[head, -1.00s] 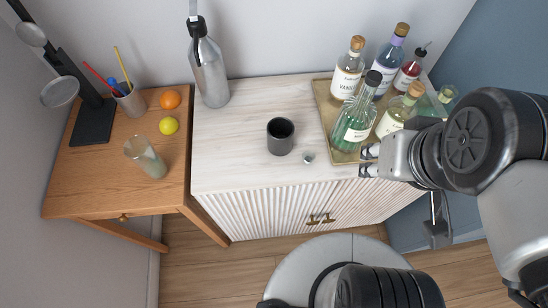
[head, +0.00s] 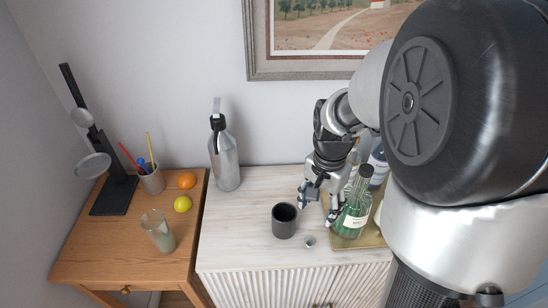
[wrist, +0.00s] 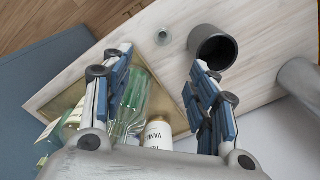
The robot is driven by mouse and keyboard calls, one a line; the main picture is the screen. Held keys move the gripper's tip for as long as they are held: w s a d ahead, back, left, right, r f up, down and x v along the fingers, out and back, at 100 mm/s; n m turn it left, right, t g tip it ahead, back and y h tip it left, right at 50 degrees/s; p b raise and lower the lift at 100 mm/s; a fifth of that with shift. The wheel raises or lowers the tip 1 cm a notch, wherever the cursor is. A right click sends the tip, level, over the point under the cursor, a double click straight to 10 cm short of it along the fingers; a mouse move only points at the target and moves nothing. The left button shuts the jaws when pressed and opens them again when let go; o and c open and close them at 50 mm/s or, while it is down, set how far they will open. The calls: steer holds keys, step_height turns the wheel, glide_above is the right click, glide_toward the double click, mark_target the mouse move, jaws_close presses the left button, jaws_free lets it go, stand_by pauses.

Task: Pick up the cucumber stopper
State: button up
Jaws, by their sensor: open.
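No label naming cucumber can be read, and I cannot tell for certain which piece is the cucumber stopper. A small pale glassy piece (head: 309,241) stands on the cabinet top beside the dark cup (head: 283,220); it also shows in the wrist view (wrist: 162,37). A green bottle with a dark top (head: 352,218) stands on the tray (head: 372,238). My gripper (head: 318,207) is open and empty, pointing down between the dark cup and the green bottle. In the wrist view the gripper's fingers (wrist: 162,62) are wide apart, with green glass (wrist: 134,98) beside the left finger.
More bottles crowd the tray, partly hidden by my arm; one white-labelled bottle (wrist: 158,133) shows in the wrist view. A steel flask (head: 225,160) stands at the back left of the cabinet. The cabinet top (head: 240,235) left of the cup is clear.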

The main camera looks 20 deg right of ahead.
steer(key=b, duration=0.4)
glide_above(310, 240)
steer(key=f, duration=1.1)
steer(key=shift+s+d+f, duration=0.15)
steer(key=shift+s+f, duration=0.05)
steer(key=shift+s, duration=0.1)
steer(key=shift+w+f+b, duration=0.15)
steer(key=shift+f+b, duration=0.6)
steer(key=shift+f, duration=0.7)
steer(key=shift+w+f+b, duration=0.1)
steer(key=shift+f+b, duration=0.6)
steer(key=shift+f, duration=0.7)
steer(key=c, duration=0.8)
